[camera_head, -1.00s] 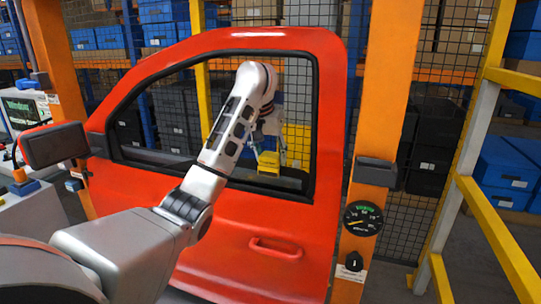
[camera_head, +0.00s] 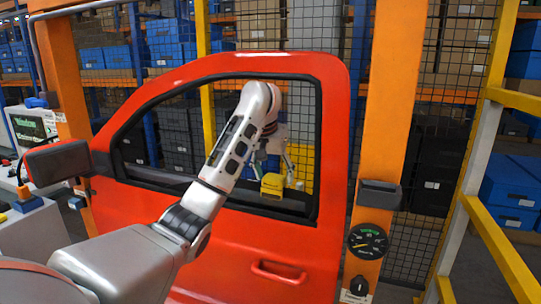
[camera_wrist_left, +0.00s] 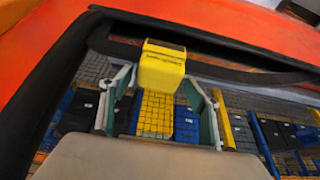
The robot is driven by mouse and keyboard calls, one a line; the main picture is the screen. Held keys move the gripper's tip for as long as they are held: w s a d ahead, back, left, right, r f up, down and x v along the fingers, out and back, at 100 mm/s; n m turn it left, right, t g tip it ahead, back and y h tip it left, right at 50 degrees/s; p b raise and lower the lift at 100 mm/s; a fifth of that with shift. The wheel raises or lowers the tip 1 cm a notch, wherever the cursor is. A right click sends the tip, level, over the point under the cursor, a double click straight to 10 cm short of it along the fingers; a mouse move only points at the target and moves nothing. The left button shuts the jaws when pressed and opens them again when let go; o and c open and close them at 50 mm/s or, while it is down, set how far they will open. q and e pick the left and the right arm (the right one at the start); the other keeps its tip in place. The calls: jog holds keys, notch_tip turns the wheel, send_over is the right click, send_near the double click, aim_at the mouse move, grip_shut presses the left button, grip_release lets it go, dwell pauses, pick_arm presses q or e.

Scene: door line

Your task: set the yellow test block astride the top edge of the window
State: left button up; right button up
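The yellow test block (camera_head: 272,184) shows in the head view inside the window opening, low near the dark sill (camera_head: 265,207). My left gripper (camera_head: 275,160) reaches down to it from above, its fingers partly hidden by my arm. A dark strip runs along the block's far end. I cannot clearly pick out the window's top edge. My right gripper is not in view.
The red car door (camera_head: 225,245) has a handle (camera_head: 278,272) and a dark mirror (camera_head: 58,160). An orange post (camera_head: 385,110) with a gauge (camera_head: 367,242) stands right of it, then a yellow rail (camera_head: 500,245). Wire mesh and shelves with bins are behind.

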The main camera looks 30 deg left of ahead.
pick_arm(q)
jog(key=v, duration=1.1)
jog(key=shift+s+r, duration=0.3)
jog(key=shift+r, duration=0.05)
jog(key=shift+d, duration=0.15)
